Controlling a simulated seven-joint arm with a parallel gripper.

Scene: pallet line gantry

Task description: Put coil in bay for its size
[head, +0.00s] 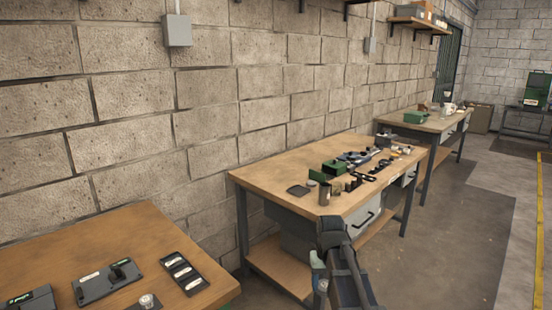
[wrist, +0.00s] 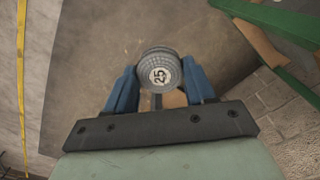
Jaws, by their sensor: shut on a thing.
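The coil (wrist: 160,55) is a grey, ribbed round piece with a white end label that reads 25, turned sideways. In the wrist view it sits between the two blue fingers of my gripper (wrist: 159,72), which is shut on it. The floor shows behind it. A black tray (head: 196,284) with three compartments and white labels lies on the near-left bench in the head view. Its labels are too small to read, and I cannot tell whether these are the bays. In the head view my arm is low in the middle and the held coil cannot be made out.
The near-left bench (head: 75,242) also carries a dark grey box (head: 92,290), another at the left edge and a small pale round item (head: 148,301). The middle bench (head: 270,172) holds many tools and a dark cylinder (head: 325,194) near its edge. Floor between benches is open.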

